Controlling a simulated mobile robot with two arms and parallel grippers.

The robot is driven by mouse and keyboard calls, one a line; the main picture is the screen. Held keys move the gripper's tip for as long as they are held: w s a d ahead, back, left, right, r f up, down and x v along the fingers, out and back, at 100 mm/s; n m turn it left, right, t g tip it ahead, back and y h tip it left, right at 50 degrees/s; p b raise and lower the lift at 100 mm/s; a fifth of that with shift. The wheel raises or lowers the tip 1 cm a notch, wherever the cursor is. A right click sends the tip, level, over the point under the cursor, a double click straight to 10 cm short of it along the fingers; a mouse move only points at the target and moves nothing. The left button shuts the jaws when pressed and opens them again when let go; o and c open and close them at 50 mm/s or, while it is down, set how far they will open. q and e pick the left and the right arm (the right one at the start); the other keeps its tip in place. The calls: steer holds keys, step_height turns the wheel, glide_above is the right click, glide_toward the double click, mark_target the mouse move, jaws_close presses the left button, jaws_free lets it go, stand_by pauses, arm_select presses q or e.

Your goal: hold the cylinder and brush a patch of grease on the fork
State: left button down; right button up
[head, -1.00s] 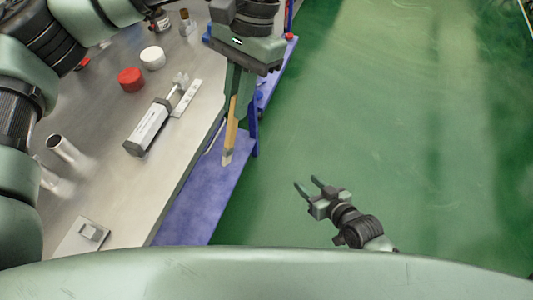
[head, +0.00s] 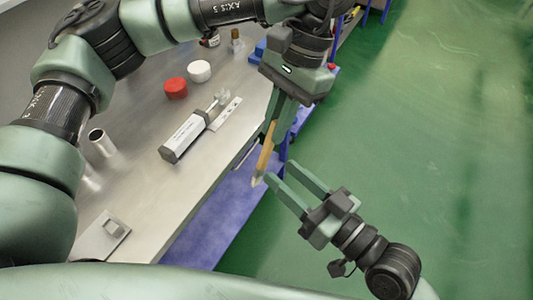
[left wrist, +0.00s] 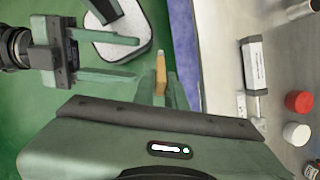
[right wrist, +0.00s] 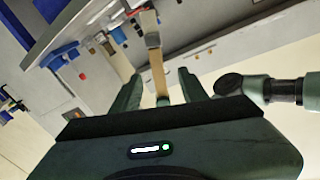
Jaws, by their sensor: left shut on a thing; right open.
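The white cylinder (head: 184,138) lies on the metal bench, its rod and grey fork (head: 222,96) pointing away toward the back; it also shows in the left wrist view (left wrist: 253,65). My left gripper (head: 271,128) is shut on the wooden handle of a brush (head: 264,155), off the bench's right edge, bristles down. My right gripper (head: 279,172) is open, its fingertips close to the brush's lower part. In the right wrist view the brush (right wrist: 157,72) appears between the open fingers (right wrist: 160,82); contact cannot be told. Grease is not discernible.
On the bench (head: 150,190) stand a red round piece (head: 175,88), a white round piece (head: 200,71) and metal tubes (head: 101,142). A plate with a small block (head: 105,238) lies at the near end. A blue shelf (head: 215,205) is below. Green floor is open to the right.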

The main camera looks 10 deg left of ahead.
mark_target(261, 155)
steer(key=x, duration=1)
jaws_close()
arm_select(q)
steer(key=c, duration=1.4)
jaws_free()
